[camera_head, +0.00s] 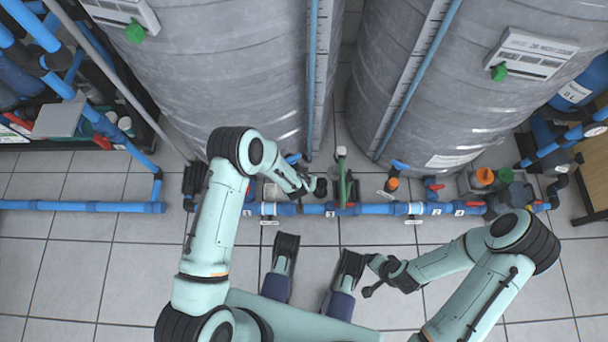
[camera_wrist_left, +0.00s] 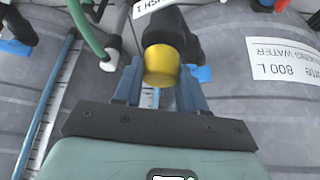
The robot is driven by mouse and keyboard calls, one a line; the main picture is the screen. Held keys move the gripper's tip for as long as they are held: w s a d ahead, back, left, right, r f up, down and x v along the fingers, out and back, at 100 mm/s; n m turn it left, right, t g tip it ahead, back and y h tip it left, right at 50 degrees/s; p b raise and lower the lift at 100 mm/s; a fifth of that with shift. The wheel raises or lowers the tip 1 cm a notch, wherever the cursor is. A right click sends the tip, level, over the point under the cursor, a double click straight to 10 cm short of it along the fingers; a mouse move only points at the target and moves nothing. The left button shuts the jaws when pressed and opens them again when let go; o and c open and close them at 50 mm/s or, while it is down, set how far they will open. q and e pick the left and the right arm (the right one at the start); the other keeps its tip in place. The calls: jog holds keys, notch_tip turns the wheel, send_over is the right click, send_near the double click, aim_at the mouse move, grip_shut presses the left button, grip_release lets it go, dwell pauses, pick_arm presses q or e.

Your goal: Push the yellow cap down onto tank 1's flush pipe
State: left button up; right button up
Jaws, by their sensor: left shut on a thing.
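The yellow cap (camera_wrist_left: 161,65) is between the two blue fingers of my left gripper (camera_wrist_left: 160,88) in the left wrist view. The gripper is shut on it. A black pipe fitting (camera_wrist_left: 166,24) lies directly behind the cap, lined up with it; I cannot tell how far the cap sits on it. In the head view my left gripper (camera_head: 305,186) is low at the foot of the grey tanks, beside a black part (camera_head: 320,187); the cap is hidden there. My right gripper (camera_head: 371,277) is over the floor at lower centre, apart from the pipes; its jaw opening is unclear.
Two large grey tanks, left (camera_head: 220,70) and right (camera_head: 430,90), stand behind a blue pipe line (camera_head: 375,209) with red-handled valves. A green hose (camera_head: 342,180) rises near my left gripper. An orange cap (camera_head: 392,184) is farther right. Tiled floor (camera_head: 80,260) at front left is clear.

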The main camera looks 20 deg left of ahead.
pick_arm(q)
jog(key=shift+b, duration=0.8)
dwell(2.2)
jog(key=shift+f+b, duration=0.5)
jog(key=shift+b, duration=0.05)
jog(key=o, duration=1.1)
jog(key=shift+r, duration=0.15)
